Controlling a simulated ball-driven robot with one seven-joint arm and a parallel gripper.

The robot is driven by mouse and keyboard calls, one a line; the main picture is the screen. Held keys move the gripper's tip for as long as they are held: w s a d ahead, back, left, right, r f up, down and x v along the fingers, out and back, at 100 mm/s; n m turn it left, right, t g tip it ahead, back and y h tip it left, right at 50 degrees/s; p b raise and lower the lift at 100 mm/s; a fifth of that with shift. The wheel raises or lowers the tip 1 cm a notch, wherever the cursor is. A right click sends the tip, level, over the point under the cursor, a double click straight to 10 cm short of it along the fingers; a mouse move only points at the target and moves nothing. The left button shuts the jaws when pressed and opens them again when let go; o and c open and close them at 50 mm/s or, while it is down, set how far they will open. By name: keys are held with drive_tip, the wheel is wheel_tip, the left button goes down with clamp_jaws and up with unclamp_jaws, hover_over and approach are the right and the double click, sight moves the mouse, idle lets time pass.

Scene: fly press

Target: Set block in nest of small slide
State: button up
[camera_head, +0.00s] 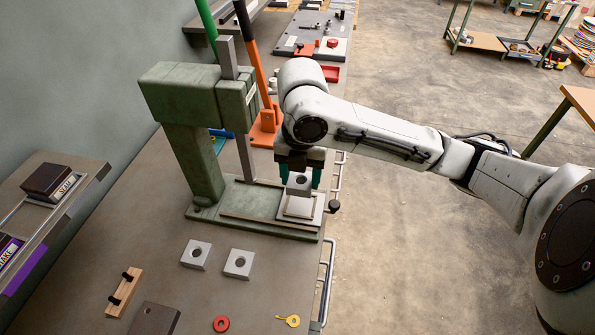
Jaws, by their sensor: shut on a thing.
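My gripper (299,172) points down over the front of the green fly press (193,150). It is shut on a grey metal block (299,184) with a round hole in its side. The held block is just above or touching the small slide (312,209), a light plate on the press base (240,219). The nest of the slide is mostly hidden under the block, and I cannot tell whether the block rests in it.
The press ram (245,158) stands left of my gripper. An orange lever press (265,125) is behind. A black knob (334,206) sits right of the slide. A wooden piece (124,292), red ring (221,324) and yellow key-shaped piece (289,321) lie on the near bench.

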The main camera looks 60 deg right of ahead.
drive_tip(key=shift+f+b, duration=2.3)
drive_tip(key=shift+f, duration=0.65)
drive_tip(key=shift+f+b, duration=0.5)
drive_tip(key=shift+b, duration=0.35)
idle(0.5)
drive_tip(key=o, duration=1.3)
drive_tip(key=shift+c, duration=0.2)
wheel_tip(320, 180, up, 11)
drive_tip(key=shift+f+p, duration=0.1)
drive_tip(key=shift+p, duration=0.55)
